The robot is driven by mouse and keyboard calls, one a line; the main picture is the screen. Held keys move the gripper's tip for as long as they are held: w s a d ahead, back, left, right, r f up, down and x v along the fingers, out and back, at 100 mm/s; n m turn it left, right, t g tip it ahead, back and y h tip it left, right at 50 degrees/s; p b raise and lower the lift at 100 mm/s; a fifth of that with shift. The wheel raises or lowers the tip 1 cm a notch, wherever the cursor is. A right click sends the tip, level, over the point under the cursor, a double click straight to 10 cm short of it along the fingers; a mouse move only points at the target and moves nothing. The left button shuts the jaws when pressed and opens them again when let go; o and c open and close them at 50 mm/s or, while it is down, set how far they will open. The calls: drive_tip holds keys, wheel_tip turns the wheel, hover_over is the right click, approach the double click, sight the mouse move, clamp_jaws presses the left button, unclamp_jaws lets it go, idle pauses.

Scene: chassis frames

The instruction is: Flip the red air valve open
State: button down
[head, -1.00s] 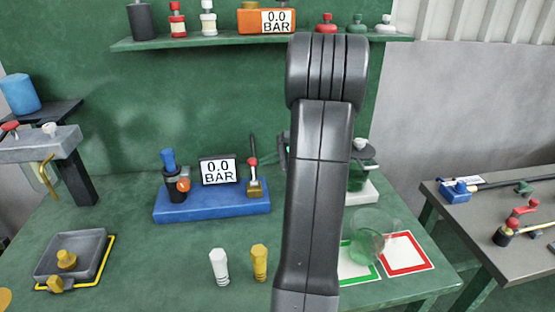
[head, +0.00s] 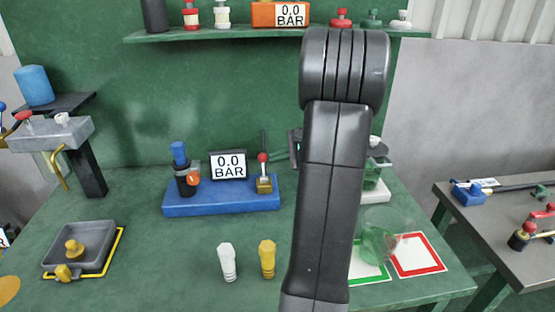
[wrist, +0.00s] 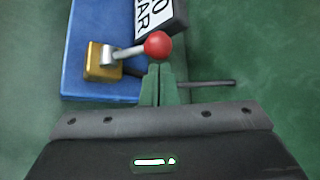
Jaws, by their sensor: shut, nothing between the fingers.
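The red air valve is a brass block (head: 264,184) on the right end of a blue base (head: 222,197), with a short lever topped by a red ball (head: 263,157). The lever stands upright in the head view. In the wrist view the red ball (wrist: 157,45) lies just beyond the tips of my gripper (wrist: 160,70), and the brass block (wrist: 101,62) is to the left. My gripper's green fingers are together and empty. I cannot tell whether they touch the ball. In the head view my arm hides most of my gripper. The display (head: 228,166) reads 0.0 BAR.
A blue-topped regulator (head: 182,170) stands left on the base. White (head: 227,262) and yellow (head: 267,259) fittings stand in front. A grey tray (head: 80,245) is at left. A glass vessel (head: 385,237) stands by the green and red framed cards. A dark rod (wrist: 207,83) passes behind my fingers.

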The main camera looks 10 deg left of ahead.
drive_tip(key=shift+s+d+n+t+y+b, duration=0.1)
drive_tip(key=shift+s+n+t+y+b, duration=0.25)
drive_tip(key=shift+b, duration=1.25)
drive_tip(key=s+d+n+t+y+b, duration=0.2)
drive_tip(key=s+n+t+y+b, duration=0.3)
drive_tip(key=b, duration=1.5)
wheel_tip(320, 180, up, 10)
drive_tip(key=n+p, duration=0.1)
drive_tip(key=p, duration=0.2)
drive_tip(key=shift+a+r+g, duration=0.15)
drive_tip(key=shift+a+g, duration=0.15)
drive_tip(key=shift+g, duration=0.05)
drive_tip(key=shift+s, duration=0.1)
